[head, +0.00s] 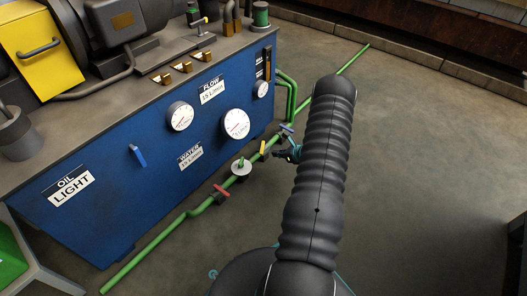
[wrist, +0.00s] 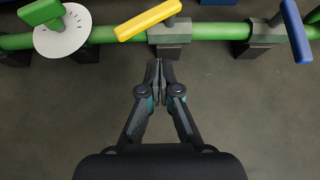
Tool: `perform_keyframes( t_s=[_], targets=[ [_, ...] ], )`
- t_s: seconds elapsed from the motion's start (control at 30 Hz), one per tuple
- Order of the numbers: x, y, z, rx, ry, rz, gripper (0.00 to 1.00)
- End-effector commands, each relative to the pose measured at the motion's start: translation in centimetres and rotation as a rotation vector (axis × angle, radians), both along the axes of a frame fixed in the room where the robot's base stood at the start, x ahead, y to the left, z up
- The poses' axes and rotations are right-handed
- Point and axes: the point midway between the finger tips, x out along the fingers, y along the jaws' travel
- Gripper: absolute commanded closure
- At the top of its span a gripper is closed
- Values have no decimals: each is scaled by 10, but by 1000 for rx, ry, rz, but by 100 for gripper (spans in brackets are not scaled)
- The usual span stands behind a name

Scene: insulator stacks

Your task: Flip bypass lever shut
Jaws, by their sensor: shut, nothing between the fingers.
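Several levers sit on a green pipe, and no readable label shows which is the bypass lever. The yellow lever (wrist: 148,20) lies slanted across its grey valve body in the wrist view; it shows small in the head view (head: 263,147). The blue lever (wrist: 296,30) stands steeply across the pipe at the right, also in the head view (head: 286,128). A red lever (head: 221,191) is farther left along the pipe. My gripper (wrist: 160,68) is shut and empty, just below the yellow lever's valve in the picture, apart from the levers. In the head view my arm partly hides it.
The green pipe (wrist: 215,31) runs along a blue machine cabinet (head: 115,187). A green handle with a white dial (wrist: 63,38) is left of the yellow lever. Gauges and a blue switch (head: 138,155) are on the cabinet. The floor (head: 430,150) at right is clear.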

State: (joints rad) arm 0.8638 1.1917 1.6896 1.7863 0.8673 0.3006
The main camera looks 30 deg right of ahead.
Motion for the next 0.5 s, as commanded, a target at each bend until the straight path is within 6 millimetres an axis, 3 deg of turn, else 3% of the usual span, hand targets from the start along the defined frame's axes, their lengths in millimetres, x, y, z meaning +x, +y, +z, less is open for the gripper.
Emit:
perform_keyframes(
  t_s=[0.2, 0.5],
  targets=[
    [13, 13, -1, -1, -1, 1, 100],
    [16, 16, 0, 0, -1, -1, 100]
  ],
)
